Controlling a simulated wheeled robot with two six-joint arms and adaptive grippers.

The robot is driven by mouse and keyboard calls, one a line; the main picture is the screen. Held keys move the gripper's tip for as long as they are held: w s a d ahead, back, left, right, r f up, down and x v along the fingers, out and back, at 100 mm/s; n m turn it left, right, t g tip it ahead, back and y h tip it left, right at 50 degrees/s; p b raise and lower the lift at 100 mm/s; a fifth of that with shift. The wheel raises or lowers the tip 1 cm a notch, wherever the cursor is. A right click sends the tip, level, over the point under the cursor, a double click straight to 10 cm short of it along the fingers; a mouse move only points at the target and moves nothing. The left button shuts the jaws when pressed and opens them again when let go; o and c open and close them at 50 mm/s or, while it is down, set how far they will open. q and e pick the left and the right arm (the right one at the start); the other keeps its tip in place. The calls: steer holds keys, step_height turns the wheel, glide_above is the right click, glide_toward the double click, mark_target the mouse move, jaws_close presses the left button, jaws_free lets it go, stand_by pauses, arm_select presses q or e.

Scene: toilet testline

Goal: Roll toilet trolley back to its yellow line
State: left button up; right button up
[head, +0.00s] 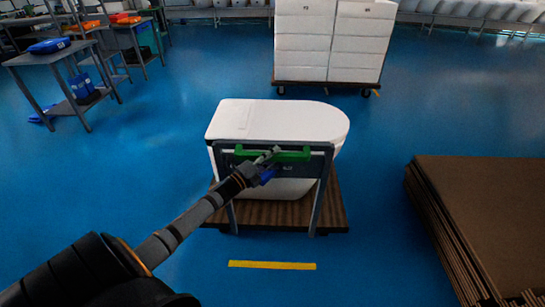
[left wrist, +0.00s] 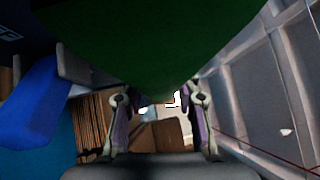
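The toilet trolley (head: 333,215) stands in the middle of the head view, with a brown base, a grey frame and a white toilet (head: 285,118) on top. A green handle (head: 295,156) runs along the frame's near side, with a gap in its middle. A yellow line (head: 272,265) lies on the floor on the near side of the trolley, apart from its base. My left gripper (head: 272,157) is at the green handle. In the left wrist view its two fingers (left wrist: 160,112) are apart, with the green handle (left wrist: 150,40) close above and between them; contact is unclear. My right gripper is out of view.
A stack of brown boards (head: 490,210) stands at the right. A cart with white boxes (head: 330,45) is behind the trolley. Metal tables (head: 50,58) with bins stand at the far left. Blue floor around the trolley is clear.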

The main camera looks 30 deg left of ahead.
arm_select(q)
jaws_close()
steer(key=shift+s, duration=0.1)
